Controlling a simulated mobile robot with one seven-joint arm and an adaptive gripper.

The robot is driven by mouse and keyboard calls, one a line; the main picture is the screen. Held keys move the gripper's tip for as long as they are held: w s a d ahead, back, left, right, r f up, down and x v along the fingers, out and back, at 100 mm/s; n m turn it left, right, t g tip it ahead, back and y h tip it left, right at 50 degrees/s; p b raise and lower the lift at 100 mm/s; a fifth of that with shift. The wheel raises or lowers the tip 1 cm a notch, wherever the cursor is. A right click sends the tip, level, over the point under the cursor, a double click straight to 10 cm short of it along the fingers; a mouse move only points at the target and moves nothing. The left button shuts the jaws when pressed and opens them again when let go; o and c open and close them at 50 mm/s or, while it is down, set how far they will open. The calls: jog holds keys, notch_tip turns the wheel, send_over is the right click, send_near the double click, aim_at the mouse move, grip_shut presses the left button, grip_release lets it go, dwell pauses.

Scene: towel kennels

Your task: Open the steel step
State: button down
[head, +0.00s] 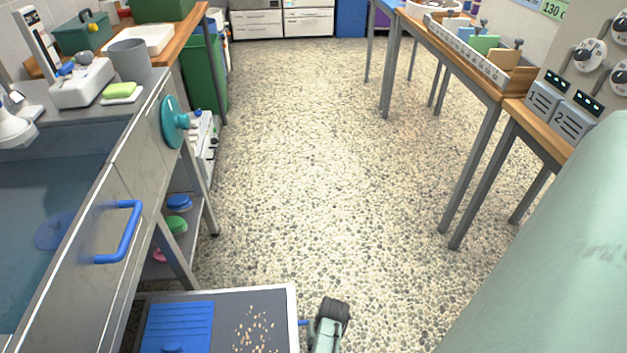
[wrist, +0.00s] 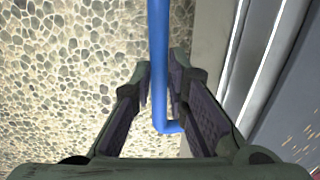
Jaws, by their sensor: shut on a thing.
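The steel step (head: 284,299) is low on the floor at the bottom of the head view, cut off by the frame. Its pale rim surrounds a dark grey top with a blue ribbed panel (head: 180,322) and scattered tan bits. A blue bar handle (head: 303,323) sticks out from its right side. In the wrist view, the blue handle (wrist: 158,45) runs between the fingers of my gripper (wrist: 160,78), beside the step's edge (wrist: 262,65). My gripper is shut on this handle. In the head view my gripper (head: 331,318) is just right of the step; its fingertips are unclear.
A steel tub (head: 90,235) of water with a blue door handle (head: 128,235) stands at left, above shelves with coloured lids. A green bin (head: 203,75) stands farther back. Wooden benches (head: 500,95) line the right side. The pebbled floor (head: 310,160) between is clear.

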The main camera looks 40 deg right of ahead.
jog(key=c, duration=1.6)
grip_release()
jog(key=shift+o, duration=0.2)
notch_tip(320, 180, up, 12)
jog(key=s+d, duration=0.1)
jog(key=d, duration=0.1)
jog(key=shift+s+f, duration=0.15)
jog(key=shift+s, duration=0.05)
